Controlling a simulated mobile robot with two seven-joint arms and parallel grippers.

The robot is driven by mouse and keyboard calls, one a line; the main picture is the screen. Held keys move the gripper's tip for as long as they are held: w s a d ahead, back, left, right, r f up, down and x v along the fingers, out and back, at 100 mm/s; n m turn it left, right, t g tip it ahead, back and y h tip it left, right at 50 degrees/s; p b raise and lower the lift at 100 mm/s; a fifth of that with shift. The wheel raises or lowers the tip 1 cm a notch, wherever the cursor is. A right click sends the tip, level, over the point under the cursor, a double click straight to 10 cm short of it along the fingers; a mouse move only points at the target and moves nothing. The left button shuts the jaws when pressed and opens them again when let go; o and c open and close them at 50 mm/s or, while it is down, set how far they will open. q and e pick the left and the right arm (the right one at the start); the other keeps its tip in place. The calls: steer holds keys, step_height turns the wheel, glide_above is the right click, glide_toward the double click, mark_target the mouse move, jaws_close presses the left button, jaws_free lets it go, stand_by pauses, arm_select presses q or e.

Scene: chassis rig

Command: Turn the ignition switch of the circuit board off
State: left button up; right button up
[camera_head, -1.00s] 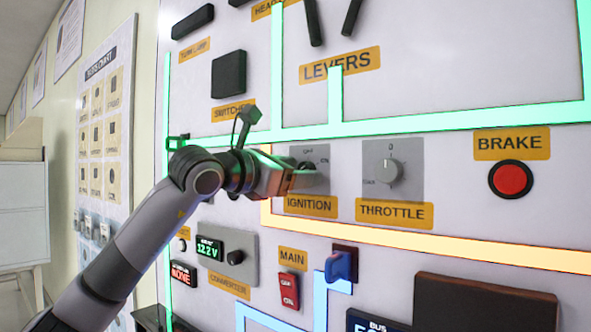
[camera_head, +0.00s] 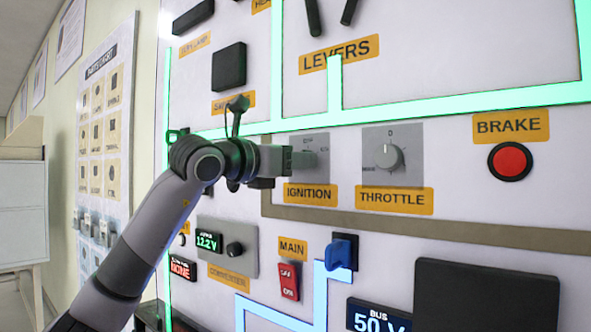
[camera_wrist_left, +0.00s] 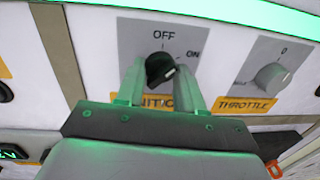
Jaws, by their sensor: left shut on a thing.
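The ignition switch is a dark round knob (camera_wrist_left: 160,68) on a grey plate (camera_wrist_left: 130,38) marked OFF and ON, above a yellow IGNITION label (camera_head: 310,194). In the head view my left gripper (camera_head: 304,160) reaches the plate from the left and largely hides the knob. In the left wrist view my left gripper (camera_wrist_left: 161,80) has one finger on each side of the knob and is shut on it. A pale mark shows on the knob's lower right; its exact setting is hard to tell. The circuit board (camera_head: 450,60) is a white upright panel. My right gripper is out of view.
The throttle knob (camera_head: 389,158) sits close to the right of the ignition plate, with the red brake button (camera_head: 510,161) beyond. Below are a red MAIN switch (camera_head: 289,281) and a blue lever (camera_head: 341,252). A green lit strip (camera_head: 430,110) runs above.

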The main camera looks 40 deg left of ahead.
arm_select(q)
steer(key=n+b, duration=0.2)
steer(key=n, duration=0.3)
steer(key=shift+d+n, duration=0.1)
steer(key=shift+n, duration=0.3)
steer(key=shift+n+t+b, duration=0.3)
steer(key=shift+n+b, duration=0.45)
steer(key=shift+n, duration=0.75)
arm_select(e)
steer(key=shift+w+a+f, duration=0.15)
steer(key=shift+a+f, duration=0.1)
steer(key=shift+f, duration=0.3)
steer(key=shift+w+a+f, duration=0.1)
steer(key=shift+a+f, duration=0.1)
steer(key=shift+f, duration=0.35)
arm_select(q)
steer(key=o, duration=1)
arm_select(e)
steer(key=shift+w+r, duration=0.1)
